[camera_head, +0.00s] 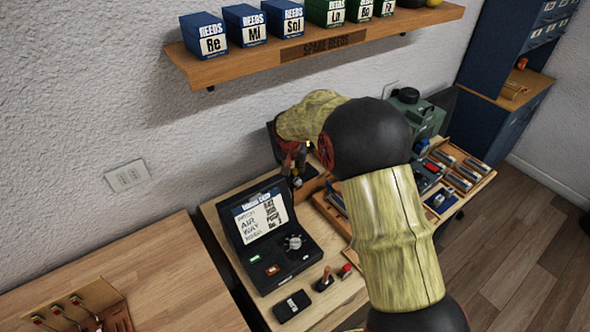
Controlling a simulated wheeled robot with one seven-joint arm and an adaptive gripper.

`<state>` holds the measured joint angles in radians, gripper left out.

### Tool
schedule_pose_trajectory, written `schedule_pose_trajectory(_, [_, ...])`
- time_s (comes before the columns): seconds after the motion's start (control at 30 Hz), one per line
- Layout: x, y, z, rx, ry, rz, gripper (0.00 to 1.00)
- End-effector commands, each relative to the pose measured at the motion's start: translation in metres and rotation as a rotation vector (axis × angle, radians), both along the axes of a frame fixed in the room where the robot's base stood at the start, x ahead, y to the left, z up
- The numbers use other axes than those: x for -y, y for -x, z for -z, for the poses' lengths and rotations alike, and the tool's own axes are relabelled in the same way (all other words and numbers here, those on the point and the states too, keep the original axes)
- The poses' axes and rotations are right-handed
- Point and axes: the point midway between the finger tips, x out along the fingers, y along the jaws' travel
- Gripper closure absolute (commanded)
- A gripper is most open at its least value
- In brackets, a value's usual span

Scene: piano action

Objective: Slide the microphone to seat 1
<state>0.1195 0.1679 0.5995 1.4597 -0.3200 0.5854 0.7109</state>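My arm reaches across the bench from the bottom right and hides much of its far side. My gripper (292,165) points down behind the black case, at the back of the bench by the wall. It is small, dark and partly covered by my arm, so I cannot tell whether its fingers are open or shut. I cannot pick out the microphone for certain; small dark and orange parts show just under the gripper. No marking for seat 1 is readable.
An open black case (283,262) with a dial and lid label stands on the bench. A small black box (292,306) and stamp-like pieces lie in front. A tray of metal bars (462,178) is right. A shelf (330,42) with reed boxes hangs above.

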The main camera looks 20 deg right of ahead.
Motion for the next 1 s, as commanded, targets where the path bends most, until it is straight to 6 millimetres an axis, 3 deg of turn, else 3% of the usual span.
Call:
schedule_pose_trajectory(0.37, [0.0016,-0.0022,0.0057,0.001,0.001,0.000,0.75])
schedule_pose_trajectory(0.8, [0.0014,-0.0021,0.0056,0.000,0.000,0.000,1.00])
schedule_pose_trajectory(1.0, [0.0014,-0.0020,0.0056,0.000,0.000,0.000,1.00])
